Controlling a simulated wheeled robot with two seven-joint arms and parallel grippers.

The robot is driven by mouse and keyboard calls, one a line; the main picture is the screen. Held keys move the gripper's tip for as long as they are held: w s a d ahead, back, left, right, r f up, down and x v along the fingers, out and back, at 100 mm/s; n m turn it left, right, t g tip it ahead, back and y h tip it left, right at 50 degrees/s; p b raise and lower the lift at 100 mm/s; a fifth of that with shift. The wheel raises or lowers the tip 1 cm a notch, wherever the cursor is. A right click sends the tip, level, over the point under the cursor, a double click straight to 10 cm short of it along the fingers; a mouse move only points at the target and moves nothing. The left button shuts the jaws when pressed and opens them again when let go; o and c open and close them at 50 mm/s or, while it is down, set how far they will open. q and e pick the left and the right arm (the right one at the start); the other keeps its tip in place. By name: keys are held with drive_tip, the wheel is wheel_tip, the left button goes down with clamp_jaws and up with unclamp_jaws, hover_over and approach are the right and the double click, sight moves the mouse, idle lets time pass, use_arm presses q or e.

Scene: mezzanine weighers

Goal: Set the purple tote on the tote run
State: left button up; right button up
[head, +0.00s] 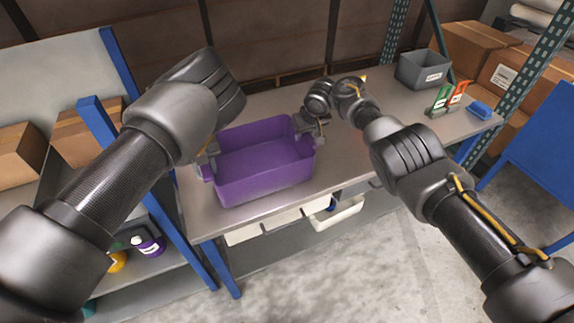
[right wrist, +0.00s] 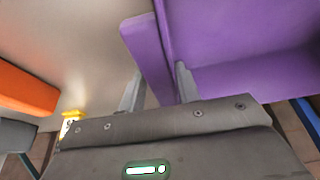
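The purple tote (head: 265,185) is upright, open-topped and apparently empty, over the grey bench near its front edge. Whether its base touches the bench is hard to tell. My right gripper (head: 312,128) is at its right end. In the right wrist view its two fingers (right wrist: 158,88) lie close on either side of the tote's end lip (right wrist: 148,60), which fills the gap between them. My left gripper (head: 207,158) is at the tote's left end, and its fingers are partly hidden by my wrist. I cannot make out a separate tote run.
The grey bench (head: 350,185) is clear right of the tote. Further right stand a grey bin (head: 423,70), green and orange items (head: 449,97) and a small blue tray (head: 480,110). Blue posts (head: 110,150) and shelving are at left. White bins (head: 335,213) sit below the bench.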

use_arm(q)
drive_tip(key=shift+o, duration=1.2)
drive_tip(key=shift+r, duration=0.25)
use_arm(e)
drive_tip(key=shift+o, duration=1.1)
drive_tip(key=shift+r, duration=0.25)
use_arm(q)
drive_tip(key=shift+s+r, duration=0.35)
drive_tip(key=shift+s, duration=0.25)
use_arm(e)
drive_tip(key=shift+s+a+r, duration=0.1)
drive_tip(key=shift+s+r, duration=0.3)
drive_tip(key=shift+s, duration=0.25)
use_arm(q)
drive_tip(key=shift+w+d+r, duration=0.1)
drive_tip(key=shift+w+r, duration=0.2)
drive_tip(key=shift+r, duration=0.05)
use_arm(e)
drive_tip(key=shift+w+f, duration=0.2)
drive_tip(key=shift+f, duration=0.05)
use_arm(q)
drive_tip(key=r, duration=0.9)
drive_tip(key=shift+s+r, duration=0.25)
drive_tip(key=shift+r, duration=0.95)
use_arm(e)
drive_tip(key=v, duration=1)
drive_tip(key=shift+s+r, duration=0.25)
drive_tip(key=shift+s+d+r, duration=0.2)
drive_tip(key=shift+d+r, duration=0.05)
drive_tip(key=shift+r, duration=0.4)
